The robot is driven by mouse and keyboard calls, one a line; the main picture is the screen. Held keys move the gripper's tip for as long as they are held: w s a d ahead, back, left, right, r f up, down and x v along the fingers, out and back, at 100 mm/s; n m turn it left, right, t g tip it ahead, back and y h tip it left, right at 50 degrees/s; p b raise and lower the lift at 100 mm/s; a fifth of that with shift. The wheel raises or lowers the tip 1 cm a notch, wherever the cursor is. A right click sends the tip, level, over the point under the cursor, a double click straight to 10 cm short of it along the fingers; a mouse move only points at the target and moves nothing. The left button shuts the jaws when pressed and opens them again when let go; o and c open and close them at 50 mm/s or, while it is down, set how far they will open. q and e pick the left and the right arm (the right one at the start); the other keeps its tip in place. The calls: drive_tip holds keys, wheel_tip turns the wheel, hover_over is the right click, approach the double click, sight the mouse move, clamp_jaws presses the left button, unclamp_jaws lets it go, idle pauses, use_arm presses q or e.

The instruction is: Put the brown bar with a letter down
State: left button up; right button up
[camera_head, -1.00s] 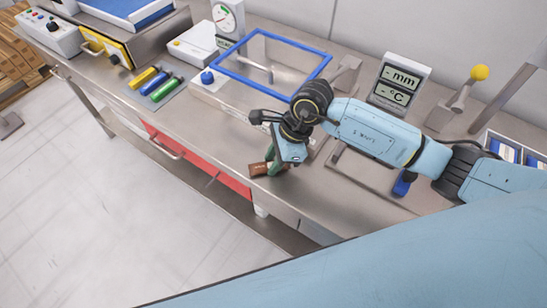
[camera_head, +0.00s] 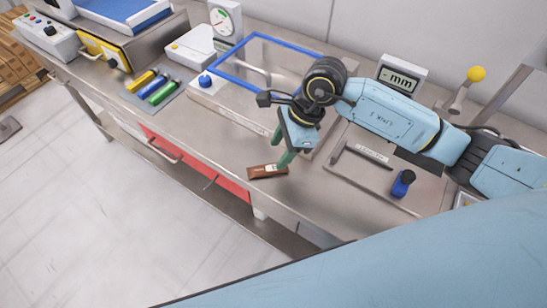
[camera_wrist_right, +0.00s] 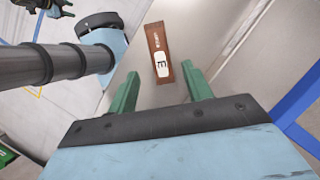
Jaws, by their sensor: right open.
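The brown bar (camera_head: 267,172) lies flat on the steel bench near its front edge. In the right wrist view the brown bar (camera_wrist_right: 158,54) shows a white label with a dark letter that looks like an E or M. My right gripper (camera_head: 287,160) is just above and beside the bar's right end. In the wrist view its green fingers (camera_wrist_right: 163,90) are spread apart, with the bar beyond their tips and nothing between them.
A blue-framed clear box (camera_head: 262,62) stands behind the gripper. A dark blue cylinder (camera_head: 403,184) and a shallow tray lie to the right. Yellow, blue and green cylinders (camera_head: 160,92) lie on a mat at left. The bench front edge is close to the bar.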

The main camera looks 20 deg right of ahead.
drive_tip(key=v, duration=0.6)
drive_tip(key=shift+r, duration=0.2)
drive_tip(key=shift+d+r, duration=0.1)
drive_tip(key=shift+d, duration=0.05)
